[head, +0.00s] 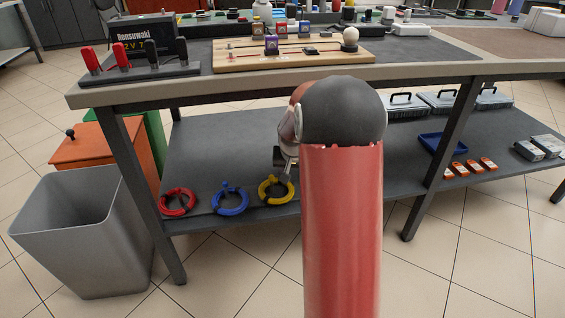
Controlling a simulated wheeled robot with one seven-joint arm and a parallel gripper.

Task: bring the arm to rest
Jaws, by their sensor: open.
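My arm rises in the middle of the head view, a red link topped by a dark rounded joint. My gripper (285,161) shows only in part at the left of that joint, in front of the lower shelf; it is open, and I see nothing in it. The arm hides the rest of it.
The workbench (150,92) carries a wooden board (240,62) with small parts and a rack of red and black handles (120,70). A grey bin (75,230) and an orange cabinet (85,145) stand left. A blue tray (440,143) and several cases sit on the shelf right.

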